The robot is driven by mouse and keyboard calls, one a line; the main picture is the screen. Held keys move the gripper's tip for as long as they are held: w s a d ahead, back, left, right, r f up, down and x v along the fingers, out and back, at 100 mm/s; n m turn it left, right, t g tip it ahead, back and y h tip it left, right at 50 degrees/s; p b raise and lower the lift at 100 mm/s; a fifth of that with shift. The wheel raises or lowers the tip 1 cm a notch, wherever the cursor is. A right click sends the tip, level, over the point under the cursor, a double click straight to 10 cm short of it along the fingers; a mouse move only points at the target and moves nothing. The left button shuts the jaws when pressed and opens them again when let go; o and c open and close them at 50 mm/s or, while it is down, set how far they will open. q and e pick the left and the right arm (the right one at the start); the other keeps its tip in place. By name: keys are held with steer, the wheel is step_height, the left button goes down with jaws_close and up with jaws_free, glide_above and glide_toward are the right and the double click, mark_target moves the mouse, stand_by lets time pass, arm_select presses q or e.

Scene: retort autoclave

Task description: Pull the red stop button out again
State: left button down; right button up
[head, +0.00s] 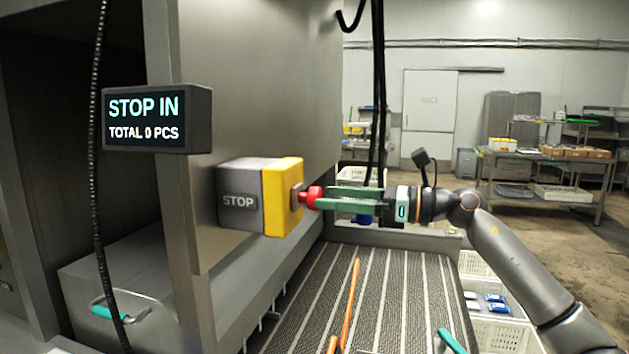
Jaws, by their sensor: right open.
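The red stop button (308,197) sticks out of the right face of a yellow and grey box (283,197) marked STOP. My right gripper (322,198) comes in from the right, level with the button. Its two green fingers are open, with their tips at the red head; I cannot tell whether they touch it. A small display (157,118) above left of the box reads "STOP IN" and "TOTAL 0 PCS". My left gripper is not in view.
The grey cabinet wall (255,80) stands behind the box. Below runs a ribbed conveyor (375,295) with an orange strip (351,305) over it. A white crate (497,330) stands at the lower right. Black cables hang behind the gripper.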

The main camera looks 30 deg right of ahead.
mark_target(321, 195)
steer(key=p+x, duration=0.1)
steer(key=x, duration=0.2)
steer(key=shift+w+a+r, duration=0.1)
steer(key=shift+w+a, duration=0.1)
steer(key=shift+w, duration=0.05)
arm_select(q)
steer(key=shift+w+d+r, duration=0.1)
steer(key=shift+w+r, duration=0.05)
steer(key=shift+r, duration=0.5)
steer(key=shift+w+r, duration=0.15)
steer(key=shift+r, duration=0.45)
arm_select(e)
steer(key=shift+w+a, duration=0.25)
steer(key=shift+c, duration=0.2)
jaws_close()
